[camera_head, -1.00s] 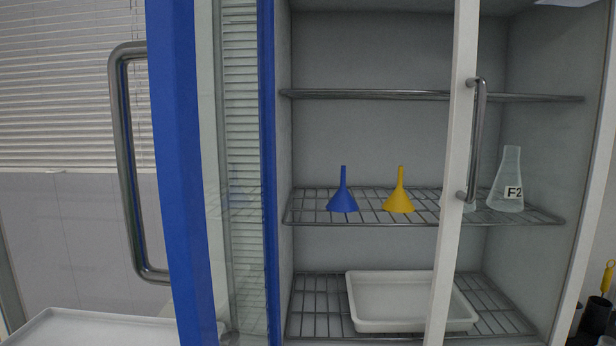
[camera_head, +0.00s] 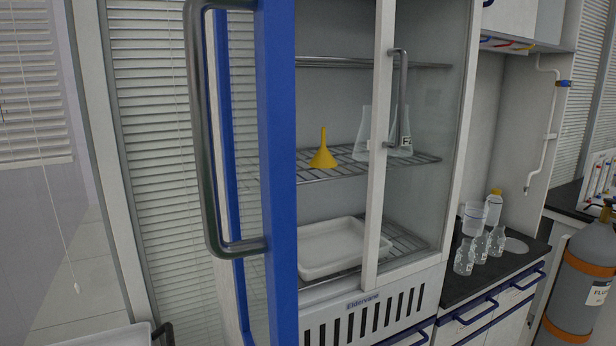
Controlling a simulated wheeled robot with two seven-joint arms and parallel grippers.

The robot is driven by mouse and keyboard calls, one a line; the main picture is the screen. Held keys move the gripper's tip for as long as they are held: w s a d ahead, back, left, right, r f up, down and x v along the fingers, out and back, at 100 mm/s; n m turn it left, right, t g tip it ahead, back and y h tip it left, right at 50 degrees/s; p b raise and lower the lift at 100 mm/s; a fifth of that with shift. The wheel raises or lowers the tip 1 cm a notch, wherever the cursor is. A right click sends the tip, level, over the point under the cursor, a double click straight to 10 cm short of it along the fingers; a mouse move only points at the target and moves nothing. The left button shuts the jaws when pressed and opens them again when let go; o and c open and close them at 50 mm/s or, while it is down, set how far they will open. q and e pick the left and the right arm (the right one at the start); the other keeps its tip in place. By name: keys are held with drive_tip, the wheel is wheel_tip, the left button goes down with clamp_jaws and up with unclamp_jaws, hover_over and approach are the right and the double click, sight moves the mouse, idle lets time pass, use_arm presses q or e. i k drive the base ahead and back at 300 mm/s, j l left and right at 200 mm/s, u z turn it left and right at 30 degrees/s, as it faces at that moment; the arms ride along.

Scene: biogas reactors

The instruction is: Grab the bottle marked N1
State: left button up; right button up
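Several small clear glass bottles stand close together on the dark counter at the right, among them a front one (camera_head: 464,258) and a right one (camera_head: 496,242). They carry small pale marks that are too small to read, so I cannot tell which is N1. A bottle with a yellow cap (camera_head: 493,208) stands behind them, near a clear beaker (camera_head: 474,219). Neither of my grippers is in view.
The blue-framed cabinet door (camera_head: 277,150) stands open in the foreground, with a large metal handle (camera_head: 203,140). Inside the cabinet are a yellow funnel (camera_head: 323,154), clear flasks (camera_head: 364,140) and a white tray (camera_head: 340,247). A grey gas cylinder (camera_head: 577,290) stands at far right.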

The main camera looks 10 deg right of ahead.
sight(465, 255)
drive_tip(key=u, duration=0.6)
drive_tip(key=l+u, duration=0.25)
drive_tip(key=u, duration=0.15)
drive_tip(key=l+u, duration=0.25)
drive_tip(key=u, duration=0.15)
drive_tip(key=l+u, duration=0.25)
drive_tip(key=u, duration=0.2)
drive_tip(key=k+l+u, duration=0.3)
drive_tip(key=l+u, duration=0.15)
drive_tip(key=k+l+u, duration=0.75)
drive_tip(key=u, duration=0.15)
drive_tip(key=k+u, duration=0.1)
drive_tip(key=k, duration=0.7)
drive_tip(key=k+z, duration=0.75)
drive_tip(key=k+l+z, duration=0.2)
drive_tip(key=k+z, duration=0.15)
drive_tip(key=k, duration=0.15)
drive_tip(key=k+j+z, duration=0.1)
drive_tip(key=k+z, duration=0.25)
drive_tip(key=z, duration=0.15)
drive_tip(key=k+z, duration=0.3)
drive_tip(key=z, duration=0.2)
drive_tip(key=k+l+z, duration=0.25)
drive_tip(key=z, duration=0.2)
drive_tip(key=k+l+z, duration=0.2)
drive_tip(key=k, duration=0.2)
